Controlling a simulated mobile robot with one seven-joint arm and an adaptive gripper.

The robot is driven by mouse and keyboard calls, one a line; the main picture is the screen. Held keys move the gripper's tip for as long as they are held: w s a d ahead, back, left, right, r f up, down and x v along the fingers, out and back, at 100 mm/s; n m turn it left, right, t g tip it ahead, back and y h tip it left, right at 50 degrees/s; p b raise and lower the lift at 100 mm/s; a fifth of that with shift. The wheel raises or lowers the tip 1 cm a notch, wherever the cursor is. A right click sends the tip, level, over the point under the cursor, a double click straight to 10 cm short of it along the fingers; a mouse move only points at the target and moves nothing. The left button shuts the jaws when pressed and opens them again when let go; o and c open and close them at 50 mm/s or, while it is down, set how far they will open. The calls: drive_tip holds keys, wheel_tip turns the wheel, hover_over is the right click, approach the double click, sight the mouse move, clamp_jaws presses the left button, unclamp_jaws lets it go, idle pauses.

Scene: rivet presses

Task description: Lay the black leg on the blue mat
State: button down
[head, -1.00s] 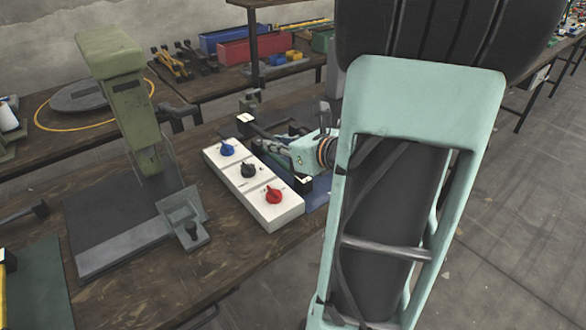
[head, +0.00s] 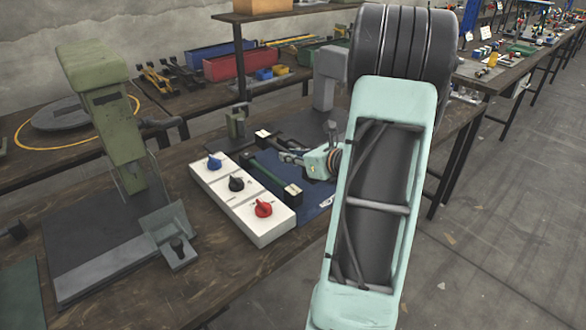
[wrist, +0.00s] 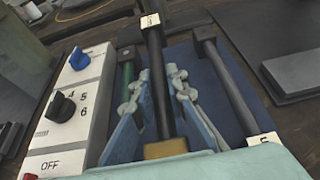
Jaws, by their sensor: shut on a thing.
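The black leg (wrist: 158,90) is a dark bar with a white label marked 3 at its far end and a yellowish near end. In the wrist view my gripper (wrist: 160,76) has a finger on each side of it and is shut on it. The leg is over the blue mat (wrist: 208,85); I cannot tell whether it touches it. In the head view the mat (head: 315,195) lies right of a white control box, and my gripper (head: 290,156) is over it, partly hidden by my arm.
The white control box (head: 243,202) with several knobs stands close left of the mat. A green bar (wrist: 127,75) lies left of the held leg, and another dark bar (wrist: 230,88) lies right of it. A green press (head: 112,120) stands further left.

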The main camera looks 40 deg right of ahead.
sight(293, 175)
drive_tip(key=shift+w+d+f, duration=0.25)
drive_tip(key=shift+d+f, duration=0.25)
drive_tip(key=shift+f, duration=0.15)
drive_tip(key=shift+w+d+f+b, duration=0.15)
drive_tip(key=shift+f+b, duration=0.25)
drive_tip(key=shift+f, duration=1.25)
drive_tip(key=shift+f, duration=0.15)
drive_tip(key=c, duration=1.9)
unclamp_jaws()
